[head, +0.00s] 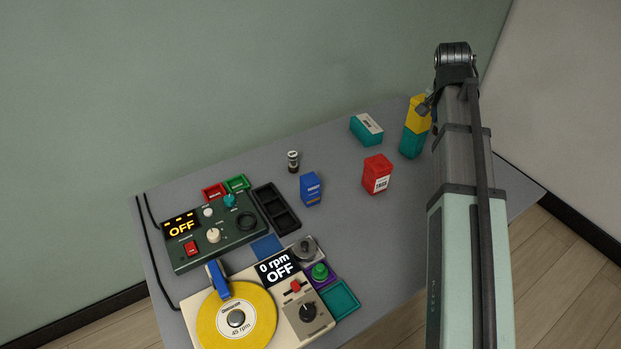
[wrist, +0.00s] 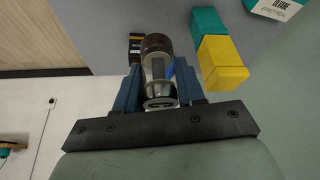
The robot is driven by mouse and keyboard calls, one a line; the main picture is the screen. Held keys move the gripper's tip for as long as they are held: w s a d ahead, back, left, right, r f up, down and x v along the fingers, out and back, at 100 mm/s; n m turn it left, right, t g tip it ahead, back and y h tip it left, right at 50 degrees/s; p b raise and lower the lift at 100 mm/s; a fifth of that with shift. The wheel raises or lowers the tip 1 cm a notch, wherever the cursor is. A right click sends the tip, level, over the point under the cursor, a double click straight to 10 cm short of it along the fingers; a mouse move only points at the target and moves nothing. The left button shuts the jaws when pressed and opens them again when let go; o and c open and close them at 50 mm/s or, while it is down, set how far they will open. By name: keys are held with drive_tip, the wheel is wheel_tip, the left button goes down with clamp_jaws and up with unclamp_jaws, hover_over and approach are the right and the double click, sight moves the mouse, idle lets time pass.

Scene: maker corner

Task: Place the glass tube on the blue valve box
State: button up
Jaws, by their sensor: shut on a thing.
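In the wrist view my gripper (wrist: 160,84) is shut on a glass tube (wrist: 158,66), with a blue finger on each side. The tube has a dark brown end and a metallic end towards the camera. In the head view my arm hides the held tube and most of my gripper. The blue valve box (head: 311,189) stands upright mid-table, to the left of the red box, apart from my arm. Another small tube-like piece with dark ends (head: 293,161) stands just behind it.
A red box (head: 377,175), a teal box with a white label (head: 366,129) and a yellow-and-teal stack (head: 418,112) stand to the right. The stack is close to my gripper (wrist: 222,62). A green control panel (head: 190,250), black tray (head: 276,209) and turntable (head: 236,319) fill the left.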

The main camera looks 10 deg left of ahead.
wheel_tip(320, 180, up, 3)
drive_tip(key=shift+f, duration=0.15)
drive_tip(key=s+a+n+y, duration=0.1)
drive_tip(key=s+a+n, duration=0.15)
drive_tip(key=a, duration=0.55)
drive_tip(key=s+a+n+y, duration=0.1)
drive_tip(key=a+n, duration=0.3)
drive_tip(key=a, duration=0.4)
drive_tip(key=n+y, duration=0.3)
drive_tip(key=n, duration=0.4)
hover_over(310, 177)
wheel_tip(310, 177, down, 4)
drive_tip(key=shift+s+f, duration=0.15)
drive_tip(key=shift+f, duration=5.45)
drive_tip(key=shift+c, duration=0.6)
drive_tip(key=shift+f, duration=0.1)
drive_tip(key=o, duration=1.2)
drive_tip(key=shift+c, duration=0.2)
drive_tip(key=shift+a, duration=0.1)
